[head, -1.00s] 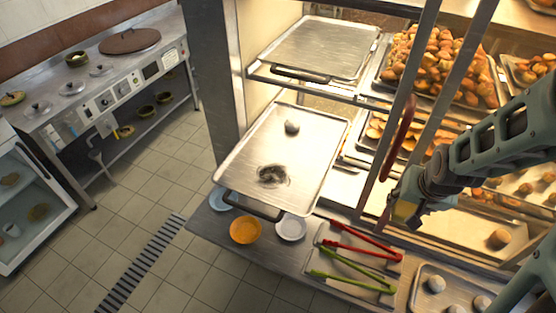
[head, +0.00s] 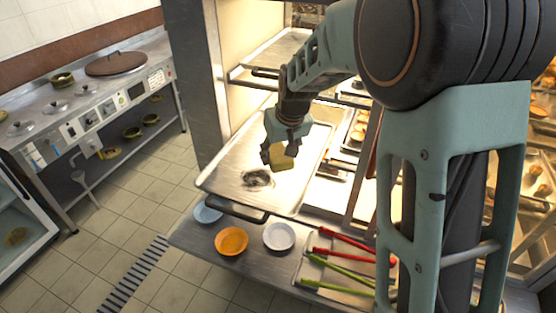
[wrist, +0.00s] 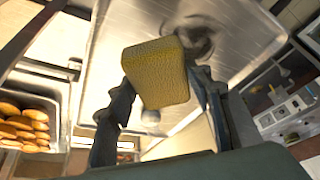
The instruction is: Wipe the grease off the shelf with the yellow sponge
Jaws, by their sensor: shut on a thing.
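My gripper (head: 279,153) is shut on the yellow sponge (head: 281,160). It holds the sponge above the metal tray-like shelf (head: 222,172), just right of the dark grease smear (head: 257,179). In the wrist view the sponge (wrist: 157,72) sits between both fingers, and the grease (wrist: 200,38) shows partly behind its upper right edge. I cannot tell whether the sponge touches the shelf. A small round ball-like thing (wrist: 150,116) on the shelf shows below the sponge in the wrist view; my arm hides it in the head view.
Below the shelf are an orange bowl (head: 231,241), a white bowl (head: 279,236), a blue bowl (head: 207,213), red tongs (head: 345,240) and green tongs (head: 340,272). An upper tray (head: 275,55) is above. A metal post (head: 197,75) stands left. Bread (wrist: 22,122) lies on a side tray.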

